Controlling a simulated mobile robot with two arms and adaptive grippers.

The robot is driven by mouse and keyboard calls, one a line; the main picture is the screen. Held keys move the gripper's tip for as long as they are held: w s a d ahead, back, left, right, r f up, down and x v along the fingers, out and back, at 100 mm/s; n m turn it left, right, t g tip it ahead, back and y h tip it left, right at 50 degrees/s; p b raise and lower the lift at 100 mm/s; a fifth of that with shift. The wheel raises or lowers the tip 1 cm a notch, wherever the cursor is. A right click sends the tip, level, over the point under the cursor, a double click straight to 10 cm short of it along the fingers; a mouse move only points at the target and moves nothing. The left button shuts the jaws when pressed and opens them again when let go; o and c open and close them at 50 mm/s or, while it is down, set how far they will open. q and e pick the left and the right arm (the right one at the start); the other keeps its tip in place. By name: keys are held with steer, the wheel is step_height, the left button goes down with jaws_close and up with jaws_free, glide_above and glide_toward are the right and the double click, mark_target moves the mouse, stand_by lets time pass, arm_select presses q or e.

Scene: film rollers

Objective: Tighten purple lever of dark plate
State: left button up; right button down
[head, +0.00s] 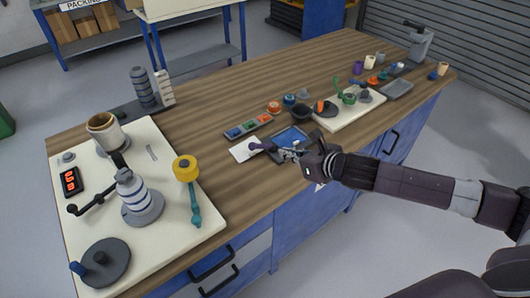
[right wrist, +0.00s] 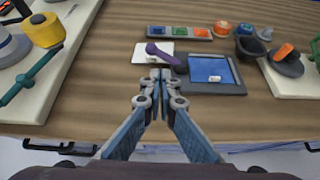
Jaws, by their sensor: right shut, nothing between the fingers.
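The dark plate (head: 274,157) with a blue inset lies flat near the table's front edge; it also shows in the right wrist view (right wrist: 213,88). The purple lever (right wrist: 163,53) is at the plate's left side and lies over a white card (right wrist: 141,56). It also shows in the head view (head: 257,146). My right gripper (head: 282,153) is shut and empty, with its tips (right wrist: 160,76) just on the near side of the lever in the wrist view. I cannot tell whether they touch it. My left gripper is not in view.
A strip of coloured pieces (head: 248,126) lies behind the plate. A dark bowl (head: 302,111) and a pale board (head: 335,121) with parts stand to the right. A large pale board (head: 150,240) with rollers covers the left. Bare wood lies between it and the card.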

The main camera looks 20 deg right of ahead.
glide_toward(260, 147)
steer(key=p+x, duration=0.1)
steer(key=x, duration=0.5)
steer(key=shift+w, duration=0.1)
steer(key=shift+w+a+f, duration=0.1)
steer(key=shift+w+f, duration=0.1)
steer(key=shift+w, duration=0.1)
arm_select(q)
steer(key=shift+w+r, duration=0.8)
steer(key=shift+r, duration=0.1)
